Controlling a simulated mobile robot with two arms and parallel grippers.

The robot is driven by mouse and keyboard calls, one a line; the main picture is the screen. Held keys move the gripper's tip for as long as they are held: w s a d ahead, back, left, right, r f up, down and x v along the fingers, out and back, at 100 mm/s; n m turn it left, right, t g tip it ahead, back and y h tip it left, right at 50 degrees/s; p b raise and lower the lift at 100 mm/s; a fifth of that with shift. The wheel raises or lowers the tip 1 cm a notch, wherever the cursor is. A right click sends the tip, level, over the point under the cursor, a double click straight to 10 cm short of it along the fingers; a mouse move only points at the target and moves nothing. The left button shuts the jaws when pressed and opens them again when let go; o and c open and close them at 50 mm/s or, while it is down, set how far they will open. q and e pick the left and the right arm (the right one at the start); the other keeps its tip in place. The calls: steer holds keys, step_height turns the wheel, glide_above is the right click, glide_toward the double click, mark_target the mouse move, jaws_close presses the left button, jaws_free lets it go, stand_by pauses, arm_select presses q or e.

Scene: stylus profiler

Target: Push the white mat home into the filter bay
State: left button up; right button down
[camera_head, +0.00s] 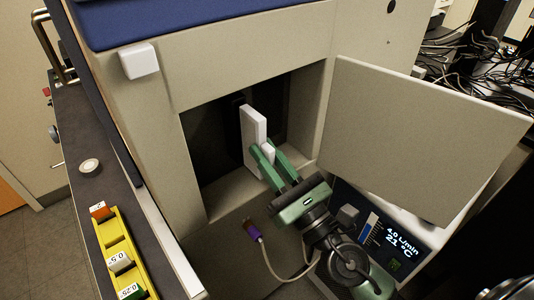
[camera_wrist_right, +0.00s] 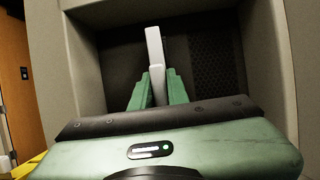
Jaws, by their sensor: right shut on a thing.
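The white mat (camera_head: 252,135) is a thin upright slab with its edge towards me, inside the opening of the filter bay (camera_head: 212,150). My right gripper (camera_head: 265,158) is green and reaches into the bay mouth, shut on the near part of the mat. In the right wrist view the mat (camera_wrist_right: 154,55) stands upright between the green fingers (camera_wrist_right: 154,88), with the dark bay interior and a perforated panel behind it. I cannot tell how far the mat's far edge is from the back of the bay. My left gripper is not in view.
An open beige door (camera_head: 420,135) stands right of the bay. A display panel (camera_head: 385,240) and a purple connector (camera_head: 252,232) on a cable lie below. A yellow tray (camera_head: 118,246) with small blocks is at lower left, near a white round knob (camera_head: 90,166).

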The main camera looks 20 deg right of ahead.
mark_target(251, 142)
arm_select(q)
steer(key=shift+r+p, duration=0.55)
arm_select(e)
steer(key=shift+w+a, duration=0.3)
steer(key=shift+w, duration=0.45)
steer(key=shift+w+a, duration=0.25)
steer(key=shift+w, duration=0.5)
steer(key=shift+w+a, duration=0.3)
steer(key=shift+w, duration=0.45)
steer(key=c, duration=1.3)
jaws_free()
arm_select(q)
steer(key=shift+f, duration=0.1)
arm_select(e)
steer(key=shift+f, duration=0.1)
